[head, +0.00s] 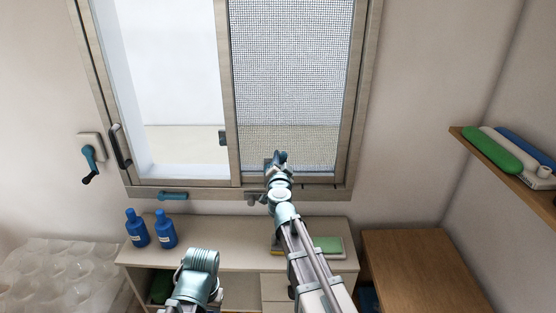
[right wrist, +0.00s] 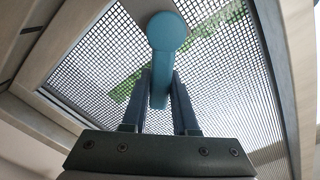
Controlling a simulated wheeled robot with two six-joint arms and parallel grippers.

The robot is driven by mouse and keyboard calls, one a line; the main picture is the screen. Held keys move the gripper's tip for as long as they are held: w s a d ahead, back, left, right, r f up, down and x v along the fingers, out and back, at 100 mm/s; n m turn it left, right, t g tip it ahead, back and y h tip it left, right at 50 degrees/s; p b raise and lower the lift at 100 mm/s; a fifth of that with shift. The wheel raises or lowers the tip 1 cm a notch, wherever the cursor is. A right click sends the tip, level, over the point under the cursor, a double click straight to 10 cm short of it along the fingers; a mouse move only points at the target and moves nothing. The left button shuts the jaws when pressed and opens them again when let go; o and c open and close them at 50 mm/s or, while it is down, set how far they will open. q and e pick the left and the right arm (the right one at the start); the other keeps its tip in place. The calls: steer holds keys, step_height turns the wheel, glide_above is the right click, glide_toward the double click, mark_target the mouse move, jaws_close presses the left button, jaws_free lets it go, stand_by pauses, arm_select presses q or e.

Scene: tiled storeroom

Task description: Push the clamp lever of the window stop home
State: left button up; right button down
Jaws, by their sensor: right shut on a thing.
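My right gripper (head: 277,158) is at the lower edge of the window's mesh panel (head: 290,80). In the right wrist view its two dark fingers (right wrist: 160,95) are closed on either side of a teal lever (right wrist: 168,34) with a round end, which stands out beyond the fingertips against the mesh. The gripper hides most of this lever in the head view. A dark fitting (head: 252,198) sits under the window frame just left of the gripper. Another teal handle (head: 172,196) lies level under the frame further left. Part of my left arm shows at the bottom, without its fingers.
A teal and black crank (head: 90,160) is on the wall left of the window. Two blue bottles (head: 150,231) stand on the low cabinet (head: 215,254). A green-topped item (head: 328,245) lies under my right arm. A wall shelf (head: 500,165) holds rolls at the right.

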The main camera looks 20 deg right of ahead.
arm_select(q)
steer(key=shift+f+b, duration=1.95)
steer(key=shift+f, duration=0.1)
arm_select(e)
steer(key=shift+s+d+f+m, duration=0.1)
steer(key=shift+d+f+m, duration=0.2)
steer(key=shift+f+m, duration=0.85)
steer(key=shift+s+d+f+m, duration=0.1)
steer(key=shift+d+f+m, duration=0.2)
steer(key=shift+m, duration=1.75)
steer(key=shift+s+d+f+m, duration=0.1)
steer(key=shift+d+f+m, duration=0.4)
steer(key=shift+m, duration=1.1)
steer(key=shift+a+f, duration=0.15)
steer(key=shift+a, duration=0.1)
steer(key=c, duration=0.7)
jaws_free()
